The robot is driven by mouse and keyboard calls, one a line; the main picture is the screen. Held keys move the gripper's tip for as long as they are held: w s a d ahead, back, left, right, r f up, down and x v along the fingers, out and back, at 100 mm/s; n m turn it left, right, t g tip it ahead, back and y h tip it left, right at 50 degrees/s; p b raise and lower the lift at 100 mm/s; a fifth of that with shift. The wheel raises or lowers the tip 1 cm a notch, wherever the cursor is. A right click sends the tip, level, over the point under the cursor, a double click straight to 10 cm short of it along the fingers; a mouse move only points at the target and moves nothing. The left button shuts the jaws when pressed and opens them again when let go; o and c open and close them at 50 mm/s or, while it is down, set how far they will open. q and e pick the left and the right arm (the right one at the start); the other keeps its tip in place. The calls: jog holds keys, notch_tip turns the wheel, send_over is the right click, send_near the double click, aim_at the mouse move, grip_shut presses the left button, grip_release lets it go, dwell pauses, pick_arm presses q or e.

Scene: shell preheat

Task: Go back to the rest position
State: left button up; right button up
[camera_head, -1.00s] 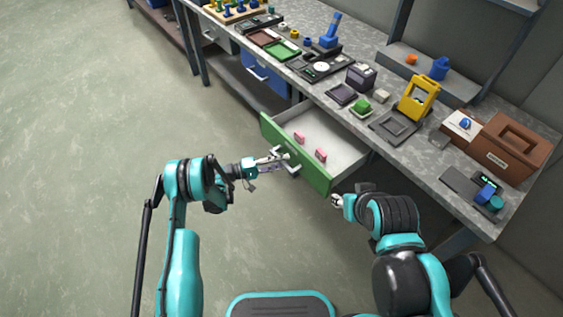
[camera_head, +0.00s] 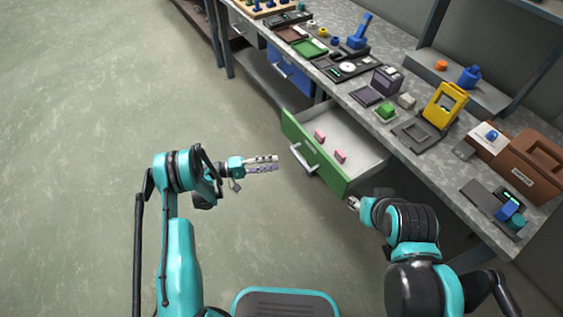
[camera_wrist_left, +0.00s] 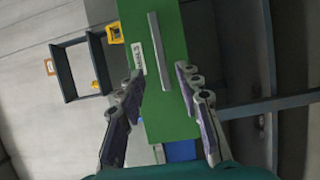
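My left gripper (camera_head: 264,164) is in front of the open green drawer (camera_head: 315,155), to the left of its handle (camera_head: 304,158) and apart from it. In the left wrist view my left gripper (camera_wrist_left: 165,100) has its two fingers spread with nothing between them. The green drawer front (camera_wrist_left: 180,120) and its grey handle (camera_wrist_left: 159,50) show beyond the fingertips. My right gripper (camera_head: 354,203) is near the right end of the drawer front; it is small and partly hidden by its own arm, and its finger state is unclear.
The drawer holds two pink blocks (camera_head: 340,156) and stands pulled out from the grey workbench (camera_head: 400,150). On the bench are a yellow device (camera_head: 444,104), a brown toolbox (camera_head: 522,165) and a blue-handled tool (camera_head: 360,36). The floor (camera_head: 80,160) on the left is clear.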

pick_arm(q)
jog(key=shift+s+a, duration=0.1)
jog(key=shift+a, duration=0.1)
dwell(0.4)
notch_tip(320, 180, up, 11)
jog(key=w+d+y, duration=0.1)
jog(key=w+y, duration=0.2)
jog(key=y, duration=0.1)
jog(key=s+r+y, duration=0.4)
jog(key=s+r, duration=0.2)
jog(key=r, duration=0.3)
jog(key=s+a+r+m+t+y, duration=0.1)
jog(key=s+a+y, duration=0.3)
jog(key=s, duration=0.8)
jog(key=s+a+r+m+t+y, duration=0.1)
jog(key=s+a+r+y, duration=0.2)
jog(key=s, duration=0.9)
jog(key=a+y, duration=0.2)
jog(key=shift+a+r+m+t, duration=0.2)
jog(key=shift+a+m+t, duration=0.1)
jog(key=shift+m+t, duration=0.1)
